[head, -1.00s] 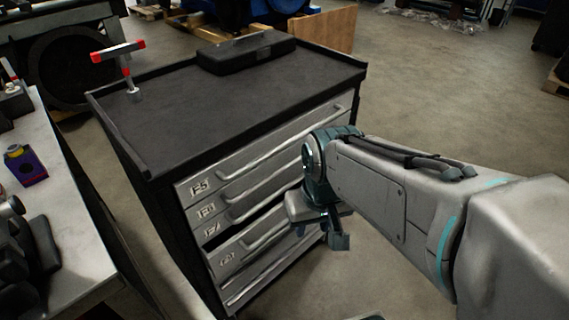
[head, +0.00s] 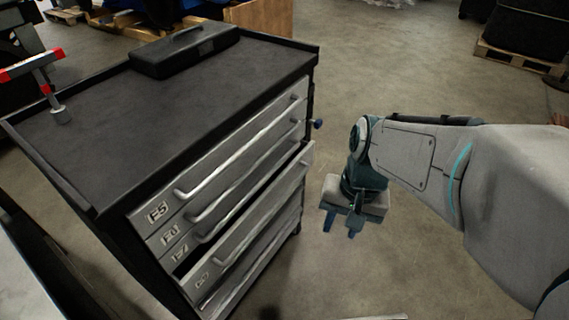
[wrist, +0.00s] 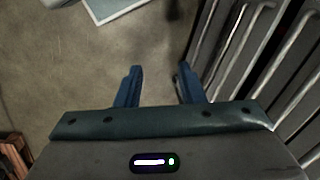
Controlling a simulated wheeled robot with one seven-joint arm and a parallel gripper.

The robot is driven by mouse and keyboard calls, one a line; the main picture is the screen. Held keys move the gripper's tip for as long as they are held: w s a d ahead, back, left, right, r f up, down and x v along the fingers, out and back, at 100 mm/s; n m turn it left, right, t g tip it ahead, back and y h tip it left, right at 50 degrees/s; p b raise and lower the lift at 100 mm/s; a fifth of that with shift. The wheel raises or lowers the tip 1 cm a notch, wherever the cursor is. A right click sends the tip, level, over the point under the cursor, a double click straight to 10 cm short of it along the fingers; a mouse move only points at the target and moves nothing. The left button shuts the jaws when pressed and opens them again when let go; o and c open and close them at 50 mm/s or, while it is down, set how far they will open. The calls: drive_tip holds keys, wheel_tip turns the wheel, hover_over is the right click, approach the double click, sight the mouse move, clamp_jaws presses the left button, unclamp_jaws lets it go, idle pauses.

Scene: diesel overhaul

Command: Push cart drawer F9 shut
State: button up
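The drawer cart (head: 200,110) stands at the left in the head view, with a column of grey drawers with long bar handles. One lower drawer (head: 245,232), whose label is too blurred to read surely as F9, stands out from the others, with a dark gap above its front. The drawers above it look flush. My gripper (head: 342,224) is in the air to the right of the drawer fronts, pointing down, apart from the cart. In the wrist view my gripper's fingers (wrist: 160,88) are spread with nothing between them, and drawer handles (wrist: 235,50) show at the right.
A black case (head: 185,52) and a red-and-grey T-shaped tool (head: 45,80) are on the cart top. A pale worktop (head: 25,285) is at the lower left. A pallet with a dark load (head: 515,60) stands at the back right. The floor around my gripper is clear.

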drive_tip(key=w+a+f+m+g+y+b, duration=0.2)
drive_tip(key=f+m+y+b, duration=0.25)
drive_tip(key=f+m, duration=0.3)
drive_tip(key=w+a+f+m+g+y+b, duration=0.2)
drive_tip(key=w+f+m+y+b, duration=0.1)
drive_tip(key=f+m+y, duration=0.4)
drive_tip(key=w+d+f+m+t+y+b, duration=0.3)
drive_tip(key=w+f+m+t, duration=0.15)
drive_tip(key=m, duration=0.55)
drive_tip(key=w+d+f+m+t+y+b, duration=0.3)
drive_tip(key=w+f+m+t+y, duration=0.15)
drive_tip(key=m, duration=0.55)
drive_tip(key=w+a+r+b, duration=0.1)
drive_tip(key=w+a, duration=0.1)
drive_tip(key=a, duration=0.4)
drive_tip(key=w+a+r+h+b, duration=0.1)
drive_tip(key=w+a, duration=0.1)
drive_tip(key=a, duration=0.5)
drive_tip(key=shift+w+r+b, duration=0.2)
drive_tip(key=shift+r+b, duration=0.15)
drive_tip(key=shift+a, duration=0.1)
